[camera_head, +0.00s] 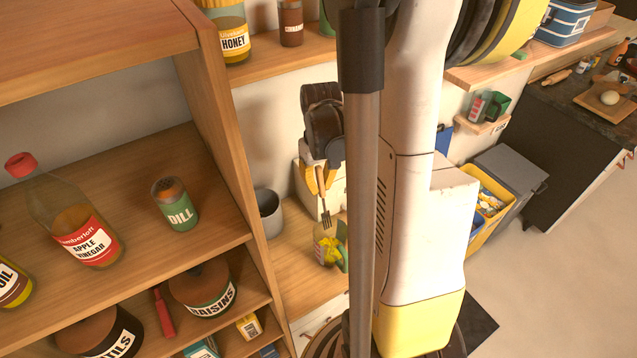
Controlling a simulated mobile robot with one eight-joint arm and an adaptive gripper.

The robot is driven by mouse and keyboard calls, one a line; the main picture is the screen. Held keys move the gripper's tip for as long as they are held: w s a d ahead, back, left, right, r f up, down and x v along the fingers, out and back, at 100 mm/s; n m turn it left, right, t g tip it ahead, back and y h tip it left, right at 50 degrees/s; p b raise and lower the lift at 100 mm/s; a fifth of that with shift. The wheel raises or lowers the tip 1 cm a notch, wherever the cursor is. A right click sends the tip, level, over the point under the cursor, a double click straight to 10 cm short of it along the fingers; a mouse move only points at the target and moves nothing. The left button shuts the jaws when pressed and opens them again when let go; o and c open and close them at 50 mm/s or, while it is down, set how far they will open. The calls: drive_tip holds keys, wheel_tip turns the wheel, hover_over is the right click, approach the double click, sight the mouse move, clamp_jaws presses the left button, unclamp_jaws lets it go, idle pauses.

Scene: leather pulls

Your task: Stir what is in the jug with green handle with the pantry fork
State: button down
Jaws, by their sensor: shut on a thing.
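The pantry fork (325,214) hangs tines down from my gripper (320,181), which is shut on its wooden handle. The jug with green handle (323,243) stands upright on the wooden counter below. It looks see-through with yellow on or in it, and its green handle is on the right side. The fork's tines are at about the height of the jug's mouth in the picture; I cannot tell whether they are above it or just inside. My own arm hides the space right of the jug.
A grey cup (269,213) stands left of the jug. A tall wooden shelf (232,150) at the left holds a dill jar (175,204) and an apple vinegar bottle (80,225). Honey (230,38) sits on the upper wall shelf. A yellow bin (487,205) stands at the right.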

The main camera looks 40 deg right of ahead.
sight(324, 217)
drive_tip(key=f+b, duration=0.3)
drive_tip(key=s+f+b, duration=0.1)
drive_tip(key=f+b, duration=0.2)
drive_tip(key=f, duration=0.1)
drive_tip(key=s+f+b, duration=0.1)
drive_tip(key=f+b, duration=0.2)
drive_tip(key=shift+s+a+f, duration=0.25)
drive_tip(key=shift+a+f, duration=0.05)
drive_tip(key=shift+s, duration=0.1)
